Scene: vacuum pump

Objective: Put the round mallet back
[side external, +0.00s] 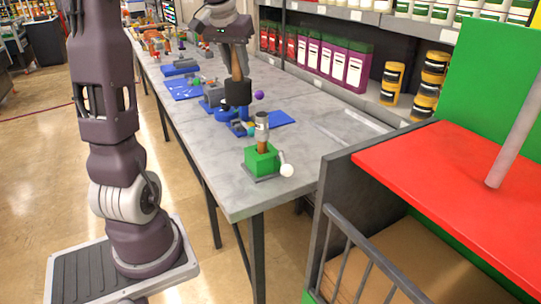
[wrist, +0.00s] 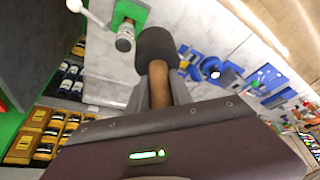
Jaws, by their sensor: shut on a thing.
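My gripper (side external: 234,46) is shut on the wooden handle of a mallet with a round, dark head (side external: 238,92). The mallet hangs head down above the grey table, and its head (wrist: 156,50) shows ahead of my fingers in the wrist view. A green holder block (side external: 262,161) stands on a dark base near the table's front end, to the right of the held mallet. A tool with a grey metal head (side external: 262,126) and brown handle stands upright in it. The holder (wrist: 130,12) also shows at the top of the wrist view.
A white ball-ended rod (side external: 286,170) leans out beside the green holder. Blue parts and mats (side external: 281,119) lie behind and below the held mallet. A shelf of bottles (side external: 333,57) runs along the table's back. A red-topped cabinet (side external: 450,175) stands at right.

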